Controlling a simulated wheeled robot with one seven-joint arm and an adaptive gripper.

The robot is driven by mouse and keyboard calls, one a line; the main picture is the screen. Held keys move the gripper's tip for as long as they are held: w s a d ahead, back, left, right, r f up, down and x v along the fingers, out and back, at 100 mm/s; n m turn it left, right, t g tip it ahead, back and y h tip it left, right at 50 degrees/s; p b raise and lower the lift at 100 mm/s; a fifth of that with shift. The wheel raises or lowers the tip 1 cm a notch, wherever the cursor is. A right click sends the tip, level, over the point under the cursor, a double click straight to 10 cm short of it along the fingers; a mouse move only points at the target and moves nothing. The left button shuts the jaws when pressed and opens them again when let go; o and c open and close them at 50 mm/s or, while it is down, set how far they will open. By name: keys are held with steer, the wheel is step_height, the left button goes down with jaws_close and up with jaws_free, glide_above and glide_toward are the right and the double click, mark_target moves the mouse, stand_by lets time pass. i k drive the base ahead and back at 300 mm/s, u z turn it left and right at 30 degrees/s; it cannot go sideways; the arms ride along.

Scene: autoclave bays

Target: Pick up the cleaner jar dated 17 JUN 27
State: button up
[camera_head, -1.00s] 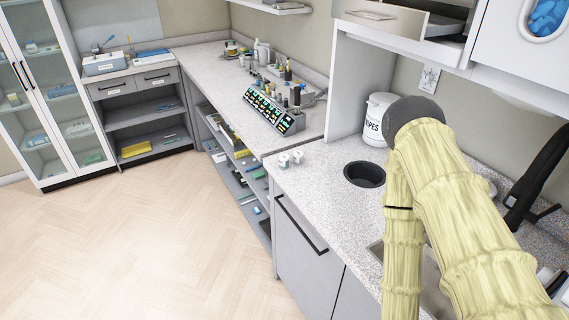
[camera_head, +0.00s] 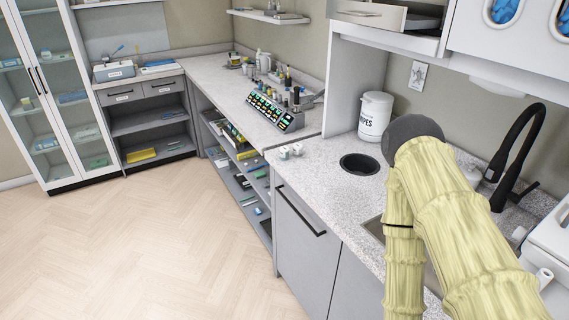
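I cannot pick out a jar dated 17 JUN 27; no date can be read at this size. Two small white items (camera_head: 290,151) stand on the near counter's left end, and I cannot tell whether they are jars. Several small bottles and containers (camera_head: 264,62) stand on the far counter, too small to identify. My arm, in a pale yellow sleeve with a dark grey joint, rises at the lower right over the sink area. My gripper is not in view.
A white wipes tub (camera_head: 375,116) stands behind a round black opening (camera_head: 360,164) in the counter (camera_head: 318,186). A black faucet (camera_head: 517,150) is at right. A display rack (camera_head: 270,112), open shelves (camera_head: 151,132) and a glass cabinet (camera_head: 60,110) lie beyond. The wood floor (camera_head: 150,240) is clear.

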mark_target(283, 151)
steer(key=k, duration=0.1)
steer(key=u, duration=1.8)
steer(key=i, duration=1.45)
steer(key=z, duration=1.5)
